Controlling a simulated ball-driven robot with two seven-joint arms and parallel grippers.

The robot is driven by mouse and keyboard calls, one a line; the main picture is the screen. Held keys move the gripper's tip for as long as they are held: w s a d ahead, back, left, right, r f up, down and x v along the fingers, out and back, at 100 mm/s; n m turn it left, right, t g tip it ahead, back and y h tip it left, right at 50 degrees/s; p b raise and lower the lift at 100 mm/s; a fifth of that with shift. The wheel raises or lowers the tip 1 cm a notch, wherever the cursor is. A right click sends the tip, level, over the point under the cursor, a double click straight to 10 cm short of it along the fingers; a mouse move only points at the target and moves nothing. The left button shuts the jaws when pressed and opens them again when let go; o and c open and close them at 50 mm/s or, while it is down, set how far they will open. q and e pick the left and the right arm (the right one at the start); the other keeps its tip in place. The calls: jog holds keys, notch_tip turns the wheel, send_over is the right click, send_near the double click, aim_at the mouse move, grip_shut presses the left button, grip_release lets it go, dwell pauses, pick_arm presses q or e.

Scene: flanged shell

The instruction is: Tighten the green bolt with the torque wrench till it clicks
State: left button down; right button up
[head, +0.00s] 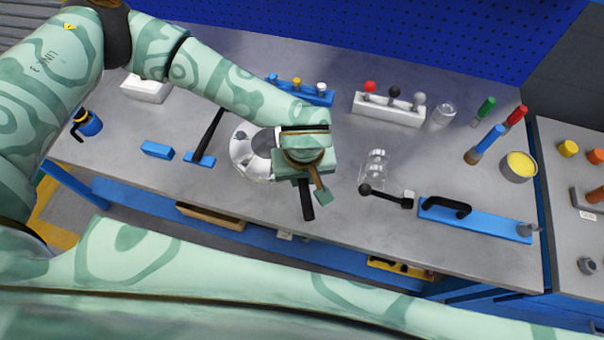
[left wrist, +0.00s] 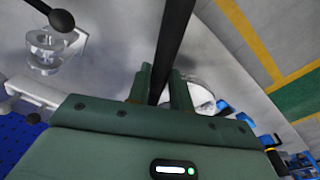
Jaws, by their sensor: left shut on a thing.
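My left gripper (head: 311,187) is over the front middle of the bench, just right of the flanged shell (head: 242,160). It is shut on a black bar (head: 307,206), which looks like the torque wrench's handle. In the left wrist view the bar (left wrist: 172,45) runs between the two fingers. The shell is a pale round flange with bolts around a darker centre, partly hidden by my gripper and forearm. In the left wrist view only part of it (left wrist: 200,97) shows beside the fingers. I cannot make out the green bolt or the wrench's head. My right gripper is out of view.
A black ball-ended lever (head: 385,196) and a blue plate with a black handle (head: 480,221) lie to the right. A black bar on a blue foot (head: 201,158) stands left of the shell. Behind are a white rack (head: 388,110) and a clear jar (head: 443,114).

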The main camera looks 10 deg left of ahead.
pick_arm(q)
jog(key=shift+r+p, duration=2)
jog(key=shift+r, duration=1.05)
jog(key=shift+w, duration=0.1)
